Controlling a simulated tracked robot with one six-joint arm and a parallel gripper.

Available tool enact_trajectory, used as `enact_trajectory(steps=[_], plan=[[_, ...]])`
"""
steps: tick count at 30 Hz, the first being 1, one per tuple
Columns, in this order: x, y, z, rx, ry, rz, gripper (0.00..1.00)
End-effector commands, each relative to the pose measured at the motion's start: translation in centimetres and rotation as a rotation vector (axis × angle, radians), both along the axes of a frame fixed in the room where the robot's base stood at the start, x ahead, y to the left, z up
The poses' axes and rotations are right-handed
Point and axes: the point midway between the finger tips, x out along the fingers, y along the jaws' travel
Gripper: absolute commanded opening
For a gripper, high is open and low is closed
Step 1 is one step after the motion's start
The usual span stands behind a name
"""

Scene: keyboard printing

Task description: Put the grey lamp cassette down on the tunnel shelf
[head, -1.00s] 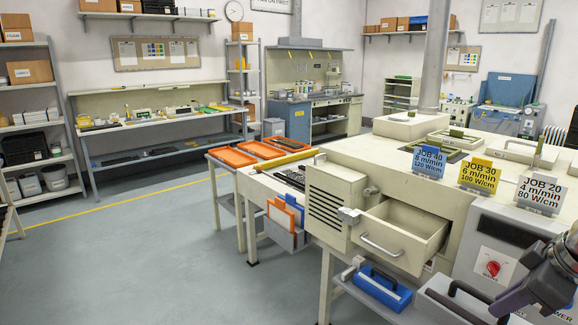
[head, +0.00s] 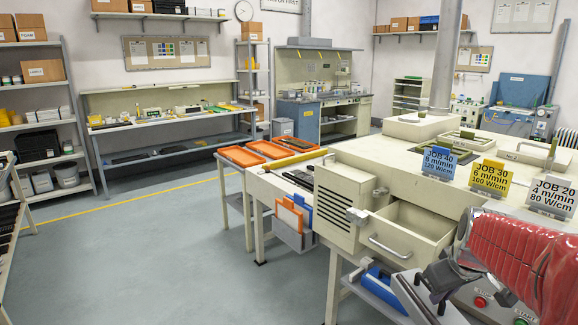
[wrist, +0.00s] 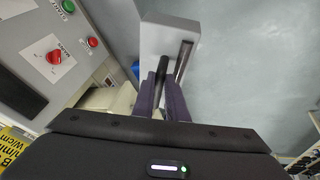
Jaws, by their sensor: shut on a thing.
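The grey lamp cassette (head: 437,305) is at the lower right of the head view, partly cut by the frame edge. In the wrist view it is a pale grey box (wrist: 163,35) with a black bar handle. My gripper (wrist: 163,88) is shut on that handle; it also shows in the head view (head: 441,279), dark purple. The tunnel shelf (head: 352,284) is below the open drawer, left of the cassette. A blue cassette (head: 388,290) lies on it, partly hidden by the grey one. I cannot tell whether the grey cassette touches the shelf; floor shows beside it in the wrist view.
The open cream drawer (head: 402,236) juts out above the shelf. A control panel with a red knob (wrist: 54,57) stands beside the cassette. Job cards (head: 491,177) stand on the machine top. Open floor (head: 190,250) lies to the left.

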Motion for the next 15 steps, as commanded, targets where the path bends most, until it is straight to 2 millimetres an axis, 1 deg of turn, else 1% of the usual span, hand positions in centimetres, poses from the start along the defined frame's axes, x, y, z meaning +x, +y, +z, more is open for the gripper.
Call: enact_trajectory(steps=[1, 3, 11, 15], plan=[[0.8, 0.7, -0.3, -0.001, -0.002, -0.007, 0.00], [1.7, 1.4, -0.9, -0.001, -0.002, -0.028, 0.00], [4.8, 4.5, -2.8, 0.000, -0.002, -0.097, 0.00], [6.5, 6.5, -3.9, -0.001, -0.003, -0.129, 0.00]])
